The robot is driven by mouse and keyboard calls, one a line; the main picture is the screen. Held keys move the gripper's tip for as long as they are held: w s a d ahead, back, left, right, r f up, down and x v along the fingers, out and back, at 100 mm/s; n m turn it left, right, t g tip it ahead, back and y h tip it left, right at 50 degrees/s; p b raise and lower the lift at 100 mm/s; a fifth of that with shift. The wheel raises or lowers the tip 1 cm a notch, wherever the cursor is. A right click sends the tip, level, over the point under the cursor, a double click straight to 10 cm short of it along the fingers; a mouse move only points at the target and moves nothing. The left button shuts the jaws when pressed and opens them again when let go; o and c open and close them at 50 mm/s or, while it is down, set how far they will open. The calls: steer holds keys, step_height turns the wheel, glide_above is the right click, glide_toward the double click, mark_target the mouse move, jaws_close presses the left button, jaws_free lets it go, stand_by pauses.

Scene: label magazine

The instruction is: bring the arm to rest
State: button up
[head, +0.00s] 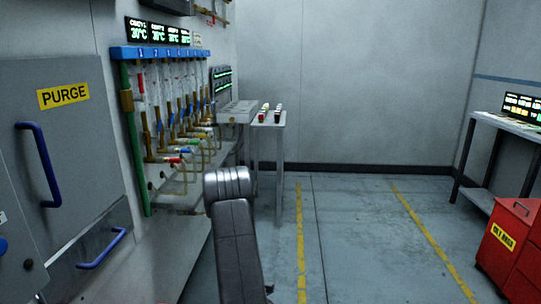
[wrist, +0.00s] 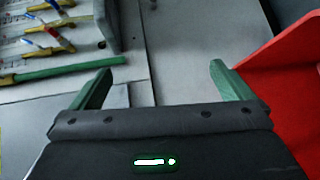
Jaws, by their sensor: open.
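My gripper (wrist: 162,82) shows in the wrist view with its two green fingers spread wide apart. Nothing is between the fingers. Below and beyond them lie a pale panel and a grey surface. In the head view a dark link of my arm (head: 233,230) rises from the bottom centre. The gripper itself cannot be made out in the head view.
A grey PURGE cabinet (head: 70,125) with blue handles stands at the left. A manifold of pipes and coloured valves under a blue rail (head: 160,52) lines the wall. A small table (head: 283,120) stands beyond. A red bin (head: 510,245) is at right. Open floor (head: 345,225) lies between.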

steer(key=d+r+m+t+h+p, duration=0.2)
steer(key=d+r+m+h+p, duration=0.1)
steer(key=p, duration=0.4)
steer(key=shift+d+r+h, duration=0.5)
steer(key=shift+d+r, duration=0.75)
steer(key=shift+d, duration=0.15)
steer(key=shift+w, duration=0.1)
